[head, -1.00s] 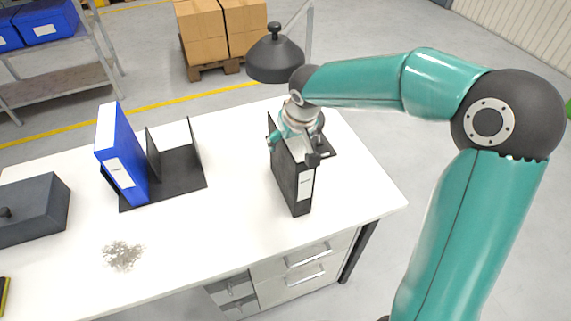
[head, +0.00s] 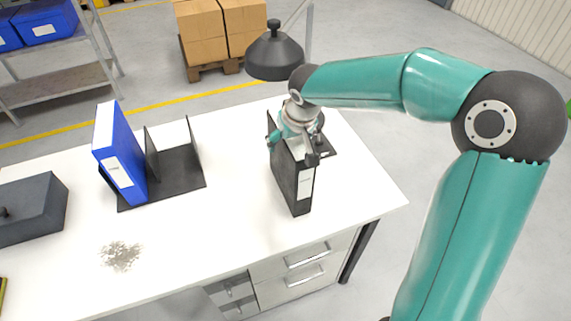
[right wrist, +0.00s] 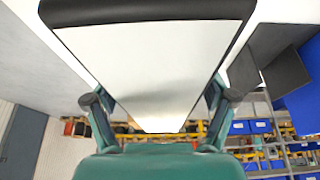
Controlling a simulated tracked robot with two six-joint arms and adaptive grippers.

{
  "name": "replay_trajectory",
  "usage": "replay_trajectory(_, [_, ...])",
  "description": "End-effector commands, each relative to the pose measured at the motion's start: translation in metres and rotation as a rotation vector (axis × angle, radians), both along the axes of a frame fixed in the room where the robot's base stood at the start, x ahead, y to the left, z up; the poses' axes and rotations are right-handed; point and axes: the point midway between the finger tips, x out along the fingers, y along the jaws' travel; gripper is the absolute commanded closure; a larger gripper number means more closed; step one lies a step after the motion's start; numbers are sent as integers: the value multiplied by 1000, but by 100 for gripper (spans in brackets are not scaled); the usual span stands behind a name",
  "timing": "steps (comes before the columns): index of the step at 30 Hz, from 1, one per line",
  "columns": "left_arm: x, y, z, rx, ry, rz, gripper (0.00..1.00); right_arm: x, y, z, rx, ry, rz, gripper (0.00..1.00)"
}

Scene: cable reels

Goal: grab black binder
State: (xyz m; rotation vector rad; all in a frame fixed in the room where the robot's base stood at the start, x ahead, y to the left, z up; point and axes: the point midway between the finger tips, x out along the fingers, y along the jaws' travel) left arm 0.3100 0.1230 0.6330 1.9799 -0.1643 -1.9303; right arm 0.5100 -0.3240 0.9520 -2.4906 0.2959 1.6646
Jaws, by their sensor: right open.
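The black binder (head: 291,180) stands upright near the right end of the white table, its white label facing the front. My right gripper (head: 297,148) is over the binder's top edge, its fingers on either side of it. In the right wrist view the binder (right wrist: 150,60) fills the middle, its pale page side between the two open fingertips (right wrist: 159,100). Whether the fingers touch it I cannot tell. My left gripper does not show.
A blue binder (head: 121,160) leans in a black desk holder (head: 178,176) at the left. A dark grey box (head: 32,207) and a pile of small metal bits (head: 121,256) are further left. A dark lamp (head: 275,56) hangs behind the gripper. The table's middle (head: 225,215) is clear.

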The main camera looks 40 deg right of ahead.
Motion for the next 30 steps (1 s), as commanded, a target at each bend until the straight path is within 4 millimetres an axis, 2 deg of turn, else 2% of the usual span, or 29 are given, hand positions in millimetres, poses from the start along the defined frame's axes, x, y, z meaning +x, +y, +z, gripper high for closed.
replay_trajectory(1, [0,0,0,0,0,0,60,0,0,0,0,0,0,20])
replay_trajectory(2, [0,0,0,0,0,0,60,0,0,0,0,0,0,25])
replay_trajectory(15, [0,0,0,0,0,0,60,0,1,0,0,0,1,98])
replay_trajectory(30, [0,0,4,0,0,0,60,1,1,4,0,-2,1,100])
